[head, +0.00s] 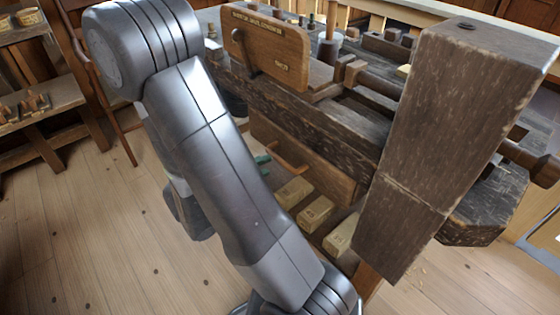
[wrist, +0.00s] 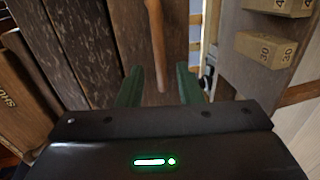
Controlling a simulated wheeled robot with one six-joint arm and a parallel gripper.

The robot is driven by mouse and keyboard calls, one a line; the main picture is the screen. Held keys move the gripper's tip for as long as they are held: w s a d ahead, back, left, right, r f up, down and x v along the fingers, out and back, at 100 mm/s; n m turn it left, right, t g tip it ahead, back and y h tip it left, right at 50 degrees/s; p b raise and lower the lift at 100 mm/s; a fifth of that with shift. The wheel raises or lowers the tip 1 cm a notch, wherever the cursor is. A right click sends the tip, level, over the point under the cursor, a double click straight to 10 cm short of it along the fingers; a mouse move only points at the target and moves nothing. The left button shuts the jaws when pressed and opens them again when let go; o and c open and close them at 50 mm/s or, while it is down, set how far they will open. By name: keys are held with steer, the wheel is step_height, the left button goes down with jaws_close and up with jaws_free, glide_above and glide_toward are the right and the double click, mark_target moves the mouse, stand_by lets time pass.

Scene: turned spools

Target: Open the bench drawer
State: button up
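The bench drawer's wooden front (head: 325,172) sits under the dark bench beam in the head view, partly hidden by my arm. A light wooden bar handle (head: 290,158) runs along it. In the wrist view the handle (wrist: 156,40) comes down from the top edge, its lower end between my two green fingers. My gripper (wrist: 160,82) is open, with gaps on both sides of the handle. In the head view only a bit of green finger shows near the handle's left end. No opening of the drawer is visible.
Several numbered wooden blocks (head: 293,193) lie below the drawer front; they also show at right in the wrist view (wrist: 265,48). A thick bench part (head: 440,140) stands at the right. A wooden sign (head: 268,45) stands on the bench. The floor at left is clear.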

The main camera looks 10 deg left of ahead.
mark_target(278, 161)
steer(key=shift+b+x, duration=0.35)
steer(key=shift+x, duration=2.95)
steer(key=shift+c, duration=0.2)
jaws_close()
